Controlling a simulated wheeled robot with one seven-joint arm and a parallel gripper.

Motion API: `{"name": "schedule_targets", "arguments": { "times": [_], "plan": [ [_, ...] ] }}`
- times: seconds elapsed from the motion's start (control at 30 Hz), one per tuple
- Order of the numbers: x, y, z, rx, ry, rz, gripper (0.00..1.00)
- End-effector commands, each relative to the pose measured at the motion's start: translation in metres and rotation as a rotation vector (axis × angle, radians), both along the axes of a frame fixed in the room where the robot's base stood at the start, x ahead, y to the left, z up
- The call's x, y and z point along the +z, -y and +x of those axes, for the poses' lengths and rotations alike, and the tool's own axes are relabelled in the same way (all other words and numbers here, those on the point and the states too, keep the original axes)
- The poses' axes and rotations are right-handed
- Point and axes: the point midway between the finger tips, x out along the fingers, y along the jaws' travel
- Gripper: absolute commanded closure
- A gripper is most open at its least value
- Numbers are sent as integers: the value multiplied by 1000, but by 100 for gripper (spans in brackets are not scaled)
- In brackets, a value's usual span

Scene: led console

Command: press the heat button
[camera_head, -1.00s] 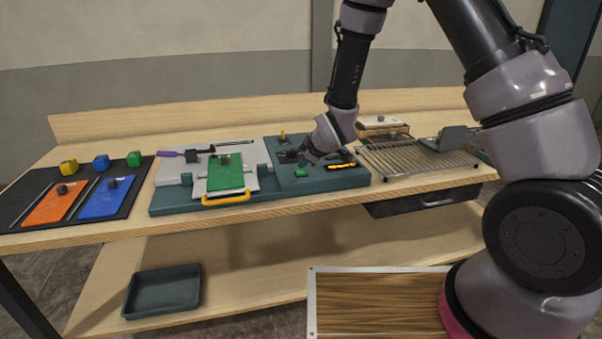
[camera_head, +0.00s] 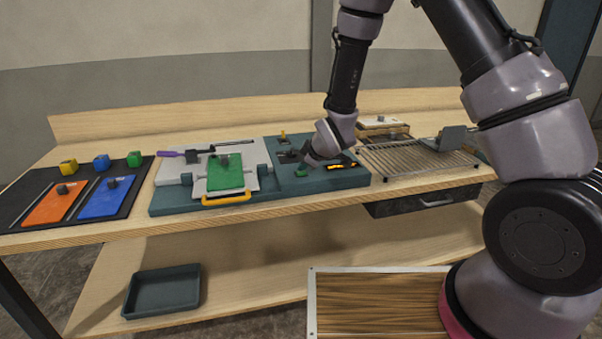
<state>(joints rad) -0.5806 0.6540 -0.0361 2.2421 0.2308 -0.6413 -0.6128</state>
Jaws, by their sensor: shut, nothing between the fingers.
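The teal console (camera_head: 352,180) stands on the wooden workbench, right of the middle of the bench. On its right part are a small green button (camera_head: 301,173), a dark switch or block (camera_head: 288,156), a small yellow knob (camera_head: 283,135) and an orange-lit display (camera_head: 343,166). I cannot read any label, so I cannot tell which control is the heat button. My gripper (camera_head: 309,164) is shut and empty, low over the console just above and beside the green button. Contact with the button cannot be told; my wrist partly covers the display.
A white press plate with a green plate (camera_head: 226,172) and yellow handle (camera_head: 226,199) sits left of the controls. A wire rack (camera_head: 400,161) stands at right. A black mat (camera_head: 20,200) holds orange and blue plates. A dark tray (camera_head: 162,292) lies on the lower shelf.

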Motion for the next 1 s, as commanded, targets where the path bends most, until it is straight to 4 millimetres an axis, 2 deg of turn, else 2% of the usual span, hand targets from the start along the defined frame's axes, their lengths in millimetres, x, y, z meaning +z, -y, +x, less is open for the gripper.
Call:
{"name": "schedule_targets", "arguments": {
  "times": [0.7, 1.0],
  "plan": [
    [-5, 0, 0, 0, 0, 0, 100],
    [7, 0, 0, 0, 1, 1, 100]
  ]
}}
